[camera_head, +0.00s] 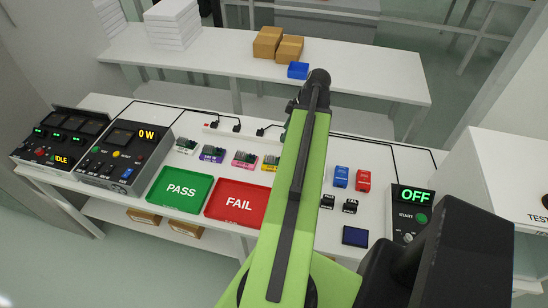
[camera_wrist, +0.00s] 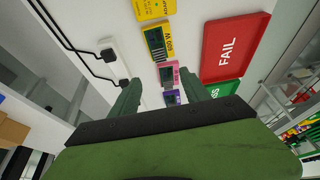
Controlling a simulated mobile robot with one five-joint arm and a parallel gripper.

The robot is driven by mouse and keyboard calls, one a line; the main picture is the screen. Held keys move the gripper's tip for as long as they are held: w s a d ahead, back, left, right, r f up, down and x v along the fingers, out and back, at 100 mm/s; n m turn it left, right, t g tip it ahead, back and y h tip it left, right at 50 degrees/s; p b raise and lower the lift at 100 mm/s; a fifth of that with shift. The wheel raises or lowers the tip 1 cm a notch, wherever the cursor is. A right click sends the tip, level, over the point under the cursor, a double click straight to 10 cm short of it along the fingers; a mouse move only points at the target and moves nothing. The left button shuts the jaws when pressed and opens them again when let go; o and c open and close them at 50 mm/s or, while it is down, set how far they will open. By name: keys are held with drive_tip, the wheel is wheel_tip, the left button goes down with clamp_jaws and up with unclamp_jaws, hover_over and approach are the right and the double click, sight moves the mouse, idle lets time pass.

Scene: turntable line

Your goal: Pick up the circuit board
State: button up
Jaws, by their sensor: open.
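In the head view a row of small units with coloured bases stands on the white bench: a whitish one (camera_head: 186,145), a purple one (camera_head: 212,153), a pink one (camera_head: 244,159) and a yellow one (camera_head: 270,163). Green board-like parts show on top of them, but I cannot tell which is the circuit board. The wrist view shows the yellow unit (camera_wrist: 158,42), pink unit (camera_wrist: 169,75) and purple unit (camera_wrist: 173,97). My gripper (camera_wrist: 161,82) is open, its green fingers apart with nothing seen held between them. In the head view my arm hides it.
A green PASS tray (camera_head: 180,207) and a red FAIL tray (camera_head: 236,220) lie in front of the units. Control boxes stand at left, and an OFF/START box (camera_head: 410,212) at right. Blue and red blocks (camera_head: 363,181) and a dark-blue square (camera_head: 355,236) lie right of my arm.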

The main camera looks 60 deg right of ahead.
drive_tip(key=s+d, duration=0.2)
drive_tip(key=s, duration=0.1)
drive_tip(key=b, duration=1.1)
hover_over(275, 157)
drive_tip(key=s+d, duration=0.1)
drive_tip(key=s, duration=0.1)
drive_tip(key=f, duration=1.1)
drive_tip(key=shift+s+d, duration=0.15)
drive_tip(key=shift+s, duration=0.05)
drive_tip(key=shift+w+b, duration=0.1)
drive_tip(key=shift+b, duration=0.2)
drive_tip(key=b+x, duration=0.4)
drive_tip(key=x, duration=0.1)
drive_tip(key=shift+w+a+f+b, duration=0.1)
drive_tip(key=shift+w+a+b, duration=0.05)
drive_tip(key=shift+a+b, duration=0.2)
drive_tip(key=shift+r, duration=0.2)
clamp_jaws()
